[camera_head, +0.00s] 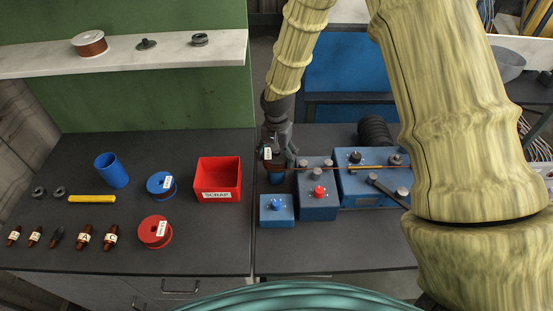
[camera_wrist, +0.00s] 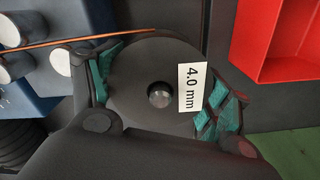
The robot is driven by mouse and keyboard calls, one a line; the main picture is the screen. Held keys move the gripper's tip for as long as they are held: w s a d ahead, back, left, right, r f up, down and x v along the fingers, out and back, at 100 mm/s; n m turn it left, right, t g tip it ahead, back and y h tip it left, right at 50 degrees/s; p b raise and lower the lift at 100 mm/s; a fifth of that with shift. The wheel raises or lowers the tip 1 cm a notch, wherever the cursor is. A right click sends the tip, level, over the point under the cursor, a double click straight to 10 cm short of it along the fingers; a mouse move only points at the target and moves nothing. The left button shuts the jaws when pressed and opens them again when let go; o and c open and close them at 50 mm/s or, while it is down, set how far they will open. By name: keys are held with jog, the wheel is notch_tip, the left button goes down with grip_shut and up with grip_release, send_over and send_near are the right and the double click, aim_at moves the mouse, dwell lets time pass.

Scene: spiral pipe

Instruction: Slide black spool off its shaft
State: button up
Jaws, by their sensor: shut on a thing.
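The black spool (camera_wrist: 135,80) fills the middle of the wrist view, with a white label reading "4.0 mm". The rounded end of its shaft (camera_wrist: 160,95) shows in the spool's centre hole. The teal-padded fingers of my gripper (camera_wrist: 163,92) are shut on the spool from opposite sides. In the head view my gripper (camera_head: 276,150) is at the left end of the blue machine (camera_head: 318,202), and the spool is mostly hidden there; its label shows. A copper wire (camera_wrist: 80,41) runs from the spool's edge toward the machine's rollers.
A red SCRAP bin (camera_head: 218,192) stands to the left of my gripper. A blue spool (camera_head: 161,185) and a red spool (camera_head: 155,231) lie farther left. A blue button box (camera_head: 277,212) sits just in front of my gripper. A shelf (camera_head: 130,59) hangs at the back left.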

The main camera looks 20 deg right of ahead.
jog(key=shift+r+p, duration=0.3)
jog(key=shift+r, duration=0.2)
jog(key=shift+r, duration=0.3)
jog(key=shift+r+p, duration=0.7)
jog(key=shift+r, duration=0.35)
jog(key=shift+r+p, duration=1.95)
jog(key=shift+r, duration=0.65)
jog(key=shift+f, duration=0.1)
